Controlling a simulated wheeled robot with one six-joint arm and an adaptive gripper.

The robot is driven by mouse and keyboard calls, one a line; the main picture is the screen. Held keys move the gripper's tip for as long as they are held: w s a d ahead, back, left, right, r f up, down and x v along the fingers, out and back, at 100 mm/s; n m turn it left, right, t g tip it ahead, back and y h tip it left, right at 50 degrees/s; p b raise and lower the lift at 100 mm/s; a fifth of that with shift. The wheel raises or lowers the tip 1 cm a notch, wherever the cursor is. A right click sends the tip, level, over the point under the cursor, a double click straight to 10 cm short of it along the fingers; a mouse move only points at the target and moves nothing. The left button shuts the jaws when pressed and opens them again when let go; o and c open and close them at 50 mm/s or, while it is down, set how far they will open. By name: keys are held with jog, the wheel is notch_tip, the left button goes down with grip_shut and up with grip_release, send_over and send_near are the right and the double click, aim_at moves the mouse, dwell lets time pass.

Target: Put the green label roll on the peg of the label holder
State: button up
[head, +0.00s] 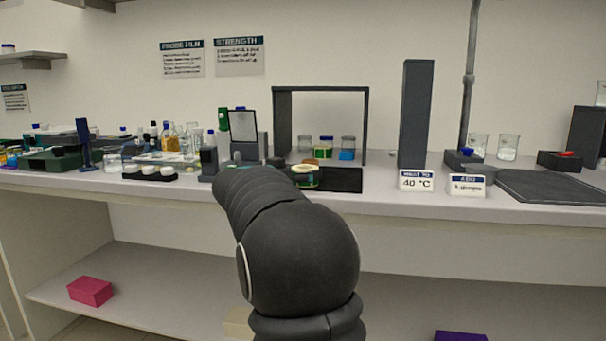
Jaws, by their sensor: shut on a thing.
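My dark arm fills the centre foreground and reaches toward the bench. Its far end hides my gripper, so I cannot make out the jaws or what they hold. A short round piece with a green side and a pale top (305,178) shows just right of the arm's far end, by a black mat; it may be the green label roll. I cannot tell whether it is held or resting. No label holder peg can be made out clearly. A dark blue upright post on a base (84,146) stands at the left, but I cannot tell what it is.
A dark open frame (367,125) stands behind the black mat (345,181), with several jars inside. A tall grey column (416,115) and two small signs (416,180) are to its right. Bottles and trays crowd the left. A dark flat pad (555,187) lies at right.

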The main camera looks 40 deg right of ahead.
jog(key=o, duration=1)
jog(key=shift+f, duration=0.1)
jog(key=shift+c, duration=0.2)
jog(key=s+a, duration=0.2)
jog(key=a, duration=0.9)
jog(key=shift+a+r, duration=0.4)
jog(key=shift+r, duration=0.05)
